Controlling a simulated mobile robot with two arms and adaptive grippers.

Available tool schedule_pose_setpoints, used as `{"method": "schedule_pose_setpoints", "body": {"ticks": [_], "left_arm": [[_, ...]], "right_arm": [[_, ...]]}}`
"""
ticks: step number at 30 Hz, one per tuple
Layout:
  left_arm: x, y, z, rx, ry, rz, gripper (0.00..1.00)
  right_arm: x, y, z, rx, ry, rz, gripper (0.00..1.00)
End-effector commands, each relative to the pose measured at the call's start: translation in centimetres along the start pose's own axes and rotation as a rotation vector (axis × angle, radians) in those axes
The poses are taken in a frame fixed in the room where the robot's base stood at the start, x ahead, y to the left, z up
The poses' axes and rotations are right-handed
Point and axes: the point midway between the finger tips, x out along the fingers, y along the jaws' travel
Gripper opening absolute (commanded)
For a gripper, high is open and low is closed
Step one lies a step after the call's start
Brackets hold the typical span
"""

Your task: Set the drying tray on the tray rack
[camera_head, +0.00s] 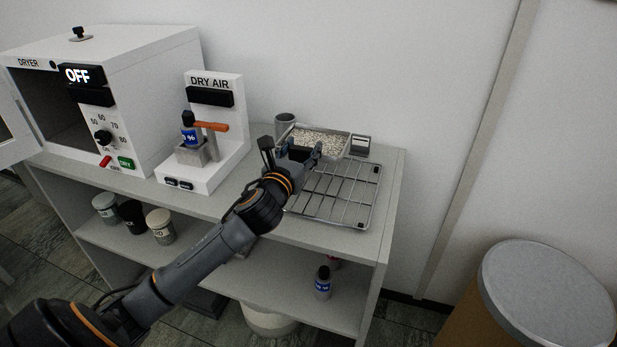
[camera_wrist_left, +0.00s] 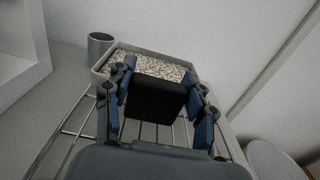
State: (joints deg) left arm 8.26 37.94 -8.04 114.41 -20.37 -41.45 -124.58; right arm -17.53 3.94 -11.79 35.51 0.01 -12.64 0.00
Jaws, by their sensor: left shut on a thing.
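The drying tray (camera_head: 346,152) is a grey metal pan filled with pale pellets, at the back of the shelf top. It also shows in the left wrist view (camera_wrist_left: 103,64). The tray rack (camera_head: 335,200), a wire grid, lies in front of the tray and partly under it. My left gripper (camera_head: 296,153) is shut on the tray's black handle (camera_wrist_left: 157,97), at the tray's near side. The tray looks level at the rack's far end. I cannot tell whether it touches the wires. My right gripper is not in view.
A white dryer (camera_head: 150,100) with its door open stands at the left. The dry air station (camera_head: 215,120) holds a blue-labelled bottle (camera_head: 188,132). A drum (camera_head: 545,290) is at lower right.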

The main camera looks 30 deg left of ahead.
Motion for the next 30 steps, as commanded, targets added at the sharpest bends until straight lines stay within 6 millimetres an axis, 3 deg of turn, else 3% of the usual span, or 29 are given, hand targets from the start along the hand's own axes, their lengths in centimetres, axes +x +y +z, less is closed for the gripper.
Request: {"method": "schedule_pose_setpoints", "body": {"ticks": [3,8,15,26,27,30], "left_arm": [[0.0,0.0,-2.1,-0.002,0.0,0.001,0.1],[0.0,0.0,-3.1,0.0,-0.003,0.0,0.1],[-0.1,-0.1,-6.3,-0.001,-0.001,0.0,0.1],[0.0,0.0,-6.7,0.003,-0.003,-0.001,0.1],[0.0,0.0,-6.8,0.002,-0.001,-0.001,0.61],[-0.1,0.0,-6.7,0.002,-0.001,-0.001,0.78]], "right_arm": [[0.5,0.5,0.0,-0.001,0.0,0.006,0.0],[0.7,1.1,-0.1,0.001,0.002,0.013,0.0],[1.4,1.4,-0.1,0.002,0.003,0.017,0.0],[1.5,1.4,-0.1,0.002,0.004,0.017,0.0],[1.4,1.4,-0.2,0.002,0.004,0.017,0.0],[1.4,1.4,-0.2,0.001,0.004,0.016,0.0]]}}
